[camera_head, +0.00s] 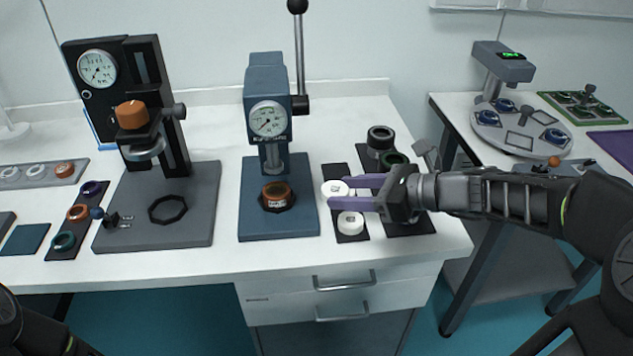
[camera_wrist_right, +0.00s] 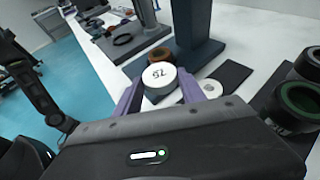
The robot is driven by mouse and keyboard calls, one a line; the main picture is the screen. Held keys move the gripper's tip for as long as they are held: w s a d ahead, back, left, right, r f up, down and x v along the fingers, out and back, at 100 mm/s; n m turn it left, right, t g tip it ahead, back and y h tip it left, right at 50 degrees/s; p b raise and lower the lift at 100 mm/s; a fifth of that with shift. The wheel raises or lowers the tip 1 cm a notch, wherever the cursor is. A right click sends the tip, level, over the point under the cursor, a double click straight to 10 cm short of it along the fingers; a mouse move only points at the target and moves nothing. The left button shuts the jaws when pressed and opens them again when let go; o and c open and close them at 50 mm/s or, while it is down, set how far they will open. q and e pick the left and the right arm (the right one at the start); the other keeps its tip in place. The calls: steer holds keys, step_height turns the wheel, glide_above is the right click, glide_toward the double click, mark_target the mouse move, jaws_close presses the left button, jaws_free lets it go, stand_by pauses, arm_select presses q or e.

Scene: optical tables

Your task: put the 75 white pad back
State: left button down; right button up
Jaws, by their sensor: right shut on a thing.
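My right gripper (camera_head: 340,192) is shut on a white round pad (camera_head: 335,189), with its two purple fingers on either side. The wrist view shows this pad (camera_wrist_right: 159,75) between the fingers, its top mark looking like "52" from that side; I cannot read it surely. In the head view the pad overlaps the left part of a narrow black mat (camera_head: 341,174); its height above the mat is hard to tell. A second white pad (camera_head: 350,223) lies on the mat's near end. My left gripper is out of view.
A blue press (camera_head: 268,90) with an orange-brown ring (camera_head: 277,195) on its base stands just left of the mat. Dark cylinders with a green ring (camera_head: 392,159) stand behind the gripper on another black mat. The table's front edge is close.

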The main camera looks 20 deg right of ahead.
steer(key=s+d, duration=0.2)
steer(key=s, duration=0.1)
steer(key=shift+d, duration=0.4)
steer(key=shift+r, duration=0.1)
